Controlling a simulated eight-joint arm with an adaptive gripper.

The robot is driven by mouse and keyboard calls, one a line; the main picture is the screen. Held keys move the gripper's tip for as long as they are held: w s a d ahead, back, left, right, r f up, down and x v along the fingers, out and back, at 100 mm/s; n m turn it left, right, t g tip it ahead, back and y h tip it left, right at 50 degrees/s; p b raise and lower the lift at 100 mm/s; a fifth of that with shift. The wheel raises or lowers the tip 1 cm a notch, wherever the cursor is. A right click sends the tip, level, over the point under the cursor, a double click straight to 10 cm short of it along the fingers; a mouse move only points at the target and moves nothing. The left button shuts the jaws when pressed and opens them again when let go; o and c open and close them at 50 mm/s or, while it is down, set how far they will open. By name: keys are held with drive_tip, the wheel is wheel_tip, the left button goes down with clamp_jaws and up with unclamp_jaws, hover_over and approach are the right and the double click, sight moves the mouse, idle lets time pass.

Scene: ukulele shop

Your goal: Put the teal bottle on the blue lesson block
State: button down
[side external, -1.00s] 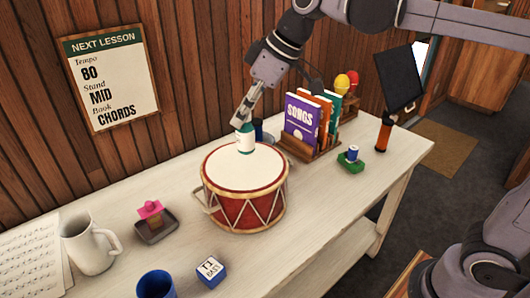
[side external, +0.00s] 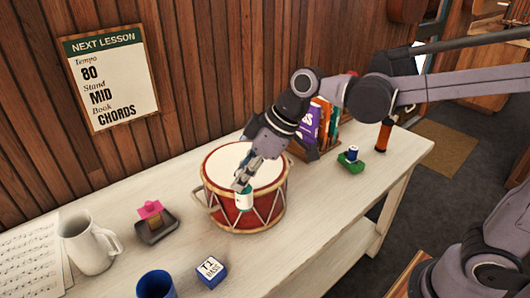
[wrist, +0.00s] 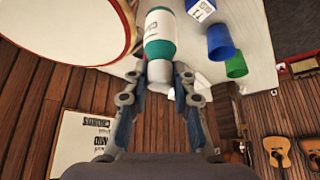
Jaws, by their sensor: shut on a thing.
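The teal bottle (side external: 244,202), white with a teal band, is held by my gripper (side external: 243,187) in front of the drum's side. In the wrist view the bottle (wrist: 159,35) lies between the two fingers of my gripper (wrist: 160,78), which are shut on it. The blue lesson block (side external: 211,271), with a white top reading T1 BASS, sits on the table at the front, lower left of the bottle and apart from it. Part of the block (wrist: 200,8) also shows at the top of the wrist view.
The red drum (side external: 222,198) stands behind the bottle. A white mug (side external: 88,247) and dark tray (side external: 158,234) are farther left. Table right of the block is clear.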

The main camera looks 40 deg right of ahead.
drive_tip(key=shift+s+a+f, duration=0.2)
drive_tip(key=shift+a+f, duration=1.7)
drive_tip(key=shift+a, duration=0.05)
drive_tip(key=shift+s+a+f, duration=0.2)
drive_tip(key=shift+a+f, duration=1.65)
drive_tip(key=shift+a, duration=0.05)
drive_tip(key=shift+s+a+f, duration=0.2)
drive_tip(key=shift+a+f, duration=1.7)
drive_tip(key=shift+a, duration=0.05)
drive_tip(key=c, duration=1.1)
unclamp_jaws()
drive_tip(key=shift+f, duration=0.15)
